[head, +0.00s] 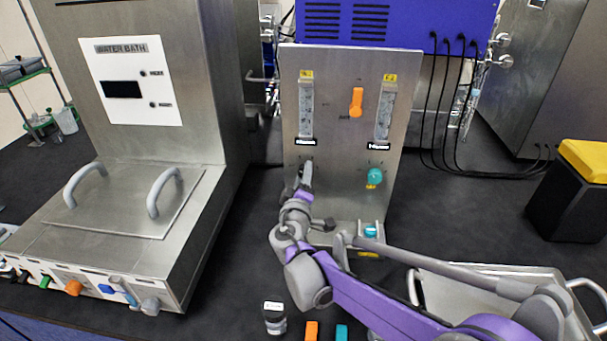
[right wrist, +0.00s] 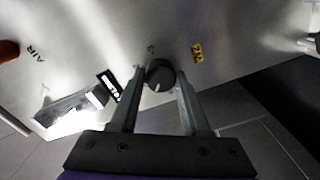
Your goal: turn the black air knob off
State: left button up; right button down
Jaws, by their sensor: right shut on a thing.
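The black air knob (right wrist: 159,75) sits on the steel panel (right wrist: 235,40), between the two fingers of my right gripper (right wrist: 160,78) in the right wrist view. The fingers are shut on its sides. A short pale mark shows on its face, toward the lower edge of the picture. In the head view my right gripper (head: 306,176) reaches up to the lower left of the upright panel (head: 342,80) and mostly hides the knob. My left gripper is not in view.
A teal knob (head: 375,176) sits to the right on the same panel, with an orange switch (head: 356,101) above, between two flow tubes. A water bath (head: 130,200) stands at left. A metal tray (head: 490,290) and small bottle (head: 275,317) are in front.

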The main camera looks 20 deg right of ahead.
jog(key=shift+f+n, duration=0.1)
jog(key=shift+n, duration=3.7)
jog(key=shift+c, duration=1.9)
grip_release()
jog(key=v, duration=1)
jog(key=shift+s+a, duration=0.15)
jog(key=shift+s, duration=0.25)
